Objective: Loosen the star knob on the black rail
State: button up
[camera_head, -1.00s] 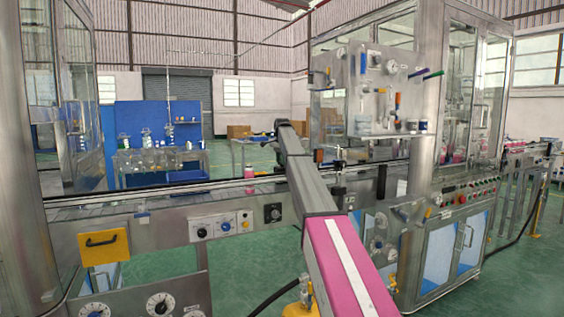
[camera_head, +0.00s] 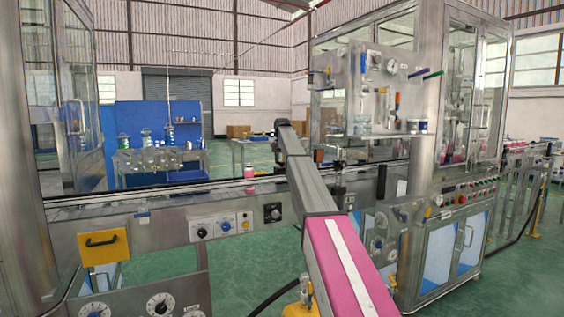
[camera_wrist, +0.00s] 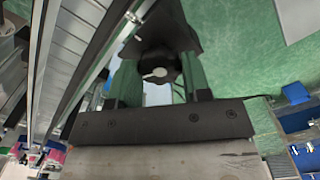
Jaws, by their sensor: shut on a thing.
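In the wrist view, a black star knob (camera_wrist: 157,66) with a pale centre sits between the two green fingers of my gripper (camera_wrist: 162,72). The fingers are shut on the knob from both sides. A dark part (camera_wrist: 155,18) lies just beyond the knob; I cannot tell whether it is the black rail. In the head view, my arm reaches over the conveyor, and its own links hide the gripper and the knob.
A steel conveyor (camera_head: 165,222) runs across the head view, with a yellow handled panel (camera_head: 103,246) on its front. A glazed steel machine cabinet (camera_head: 440,150) stands at right.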

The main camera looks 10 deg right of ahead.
aim_at(282, 162)
jog(key=n, duration=0.4)
jog(key=shift+n, duration=0.4)
dwell(0.4)
jog(key=o, duration=0.9)
jog(key=shift+o, duration=0.2)
jog(key=shift+r, duration=3.75)
